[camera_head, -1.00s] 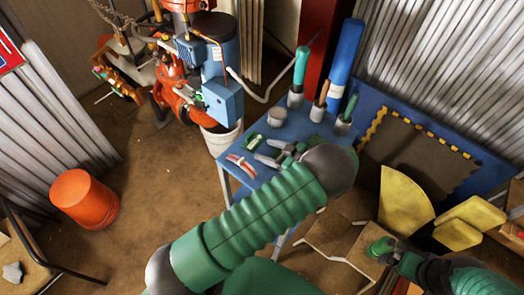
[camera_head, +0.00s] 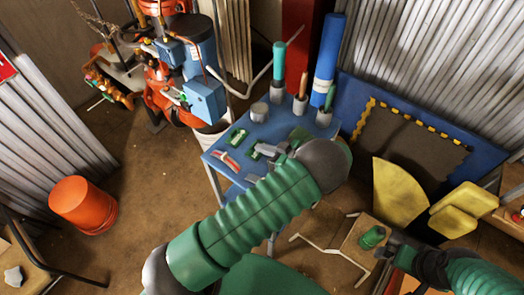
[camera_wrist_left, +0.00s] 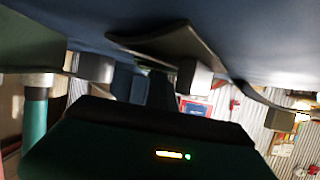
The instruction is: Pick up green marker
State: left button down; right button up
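A short green stick (camera_head: 329,97), which may be the green marker, stands in a grey cup (camera_head: 323,118) at the right back of the blue table (camera_head: 290,128). A small green item (camera_head: 238,138) lies flat on the table's left side; I cannot tell what it is. My left gripper (camera_head: 264,151) hangs over the table's front part, to the left of the cup and apart from it. Its fingers show apart and empty in the left wrist view (camera_wrist_left: 146,78). My right gripper (camera_head: 388,248) is at lower right, beside a green round item (camera_head: 372,237); its fingers are unclear.
A thicker teal-handled item (camera_head: 279,60) and a brown-handled one (camera_head: 301,82) stand in other cups. A blue cylinder (camera_head: 326,50) rises behind. A grey pot (camera_head: 259,111) and a red-white item (camera_head: 228,161) are on the table.

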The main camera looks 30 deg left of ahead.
pick_arm(q)
jog(key=shift+a, duration=0.55)
jog(key=shift+s+a+f, duration=0.1)
jog(key=shift+a+f, duration=0.05)
jog(key=shift+a, duration=0.35)
jog(key=shift+d, duration=0.7)
notch_tip(320, 180, up, 10)
jog(key=shift+a+p, duration=0.2)
jog(key=shift+p, duration=0.15)
jog(key=c, duration=1.3)
grip_release()
jog(key=shift+a, duration=0.15)
jog(key=o, duration=0.9)
jog(key=shift+c, duration=0.2)
pick_arm(e)
jog(key=shift+a+r, duration=0.4)
jog(key=shift+a, duration=0.15)
